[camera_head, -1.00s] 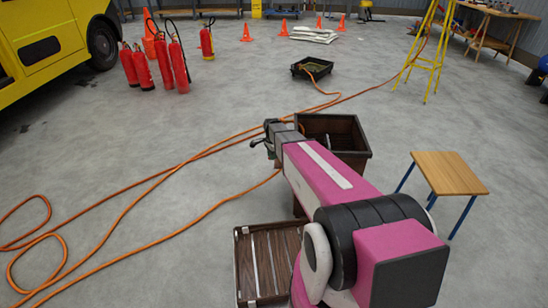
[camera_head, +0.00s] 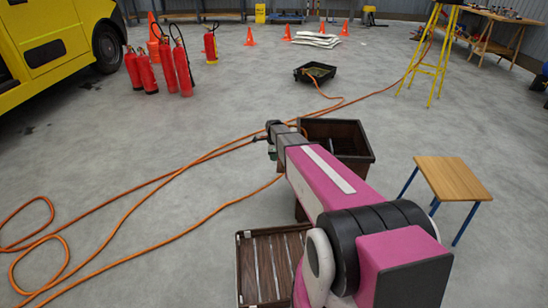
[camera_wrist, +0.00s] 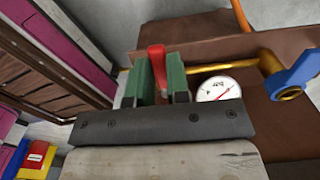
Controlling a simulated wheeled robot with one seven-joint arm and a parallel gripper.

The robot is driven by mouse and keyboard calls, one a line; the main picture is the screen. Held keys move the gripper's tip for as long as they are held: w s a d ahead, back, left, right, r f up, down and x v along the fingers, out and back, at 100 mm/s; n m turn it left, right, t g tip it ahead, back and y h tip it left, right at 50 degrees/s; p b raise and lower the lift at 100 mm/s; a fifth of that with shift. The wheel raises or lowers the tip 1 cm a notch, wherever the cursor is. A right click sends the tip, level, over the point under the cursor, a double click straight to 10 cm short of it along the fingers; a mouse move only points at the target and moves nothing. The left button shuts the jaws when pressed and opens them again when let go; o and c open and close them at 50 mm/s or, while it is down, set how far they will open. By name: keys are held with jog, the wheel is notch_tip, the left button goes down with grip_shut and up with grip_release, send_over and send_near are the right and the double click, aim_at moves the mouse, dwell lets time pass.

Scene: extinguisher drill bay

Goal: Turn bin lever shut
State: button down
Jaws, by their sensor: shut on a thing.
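My gripper (camera_wrist: 160,85) shows in the wrist view with two green fingers shut on a red lever (camera_wrist: 157,53), whose upper end sticks up between them. To the right are a white round gauge (camera_wrist: 218,91) with a red needle and a brass pipe (camera_wrist: 240,65). A blue lever (camera_wrist: 293,75) sits at the pipe's right end, apart from the fingers. In the head view, my gripper (camera_head: 270,137) is at the left side of the dark brown bin (camera_head: 352,155). The red lever is too small to make out there, and my arm hides part of the bin.
A slatted brown crate (camera_head: 243,270) lies below the arm. A wooden stool (camera_head: 453,178) with blue legs stands right of the bin. Orange hoses (camera_head: 135,205) cross the floor at left. Red extinguishers (camera_head: 183,70) and a black tray (camera_head: 316,72) are farther back.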

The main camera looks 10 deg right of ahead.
jog(key=c, duration=1.1)
grip_release()
notch_tip(320, 180, up, 11)
jog(key=shift+f, duration=0.1)
jog(key=s+d+n, duration=0.1)
jog(key=s+n, duration=0.5)
jog(key=s, duration=0.3)
jog(key=s+d+r+n, duration=0.1)
jog(key=s+n, duration=0.6)
jog(key=s, duration=0.3)
jog(key=s+d+n, duration=0.1)
jog(key=s+n, duration=0.6)
jog(key=s, duration=0.2)
jog(key=shift+s+d+r, duration=0.2)
jog(key=shift+d+r, duration=0.05)
jog(key=shift+d, duration=0.05)
